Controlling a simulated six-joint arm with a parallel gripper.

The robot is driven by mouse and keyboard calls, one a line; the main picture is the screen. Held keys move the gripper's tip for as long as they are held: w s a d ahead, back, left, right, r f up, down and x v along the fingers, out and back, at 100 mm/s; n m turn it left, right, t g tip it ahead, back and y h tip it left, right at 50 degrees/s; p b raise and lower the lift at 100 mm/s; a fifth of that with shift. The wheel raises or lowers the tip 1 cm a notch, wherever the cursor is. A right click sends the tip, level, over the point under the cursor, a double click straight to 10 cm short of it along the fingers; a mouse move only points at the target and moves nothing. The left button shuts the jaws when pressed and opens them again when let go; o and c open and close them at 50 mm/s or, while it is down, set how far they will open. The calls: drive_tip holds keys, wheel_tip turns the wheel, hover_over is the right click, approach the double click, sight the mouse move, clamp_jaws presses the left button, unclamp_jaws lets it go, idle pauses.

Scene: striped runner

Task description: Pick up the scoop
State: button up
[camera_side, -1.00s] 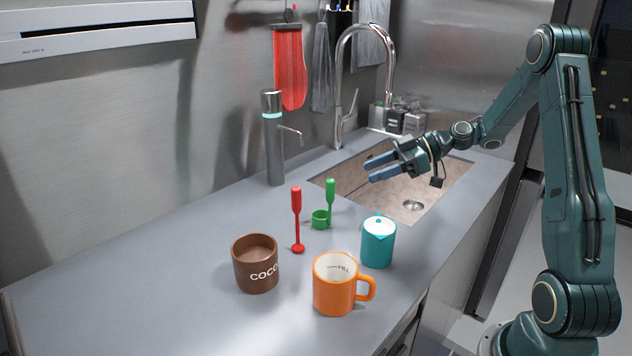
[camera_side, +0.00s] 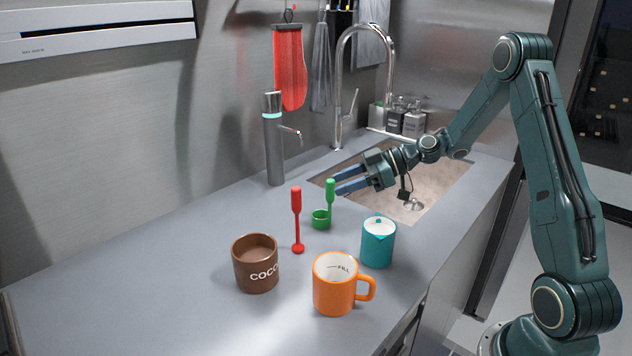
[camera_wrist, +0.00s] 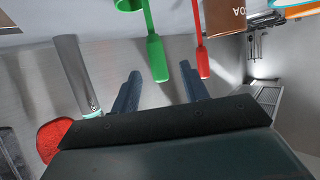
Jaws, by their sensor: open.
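The green scoop (camera_side: 320,217) stands on the counter with its cup down and its handle (camera_side: 331,190) upright. My gripper (camera_side: 340,182) is open and empty. In the side view its blue fingers point left, with their tips by the top of the green handle. In the wrist view the green handle (camera_wrist: 157,58) lies between the two fingers (camera_wrist: 163,85), slightly beyond their tips. I cannot tell whether they touch. A red stirrer-like tool (camera_side: 297,215) stands upright to the left of the scoop; its handle also shows in the wrist view (camera_wrist: 202,62).
A brown cocoa mug (camera_side: 253,270), an orange mug (camera_side: 333,297) and a teal lidded pot (camera_side: 377,246) stand in front. A slim grey dispenser (camera_side: 275,150) stands behind left. The sink (camera_side: 435,190) lies under my arm. The counter's left side is clear.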

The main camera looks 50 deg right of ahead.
drive_tip(key=shift+w+a+f, duration=0.1)
drive_tip(key=shift+w+a, duration=0.05)
drive_tip(key=shift+a, duration=0.05)
drive_tip(key=x, duration=0.5)
drive_tip(key=shift+w, duration=0.1)
idle(0.6)
clamp_jaws()
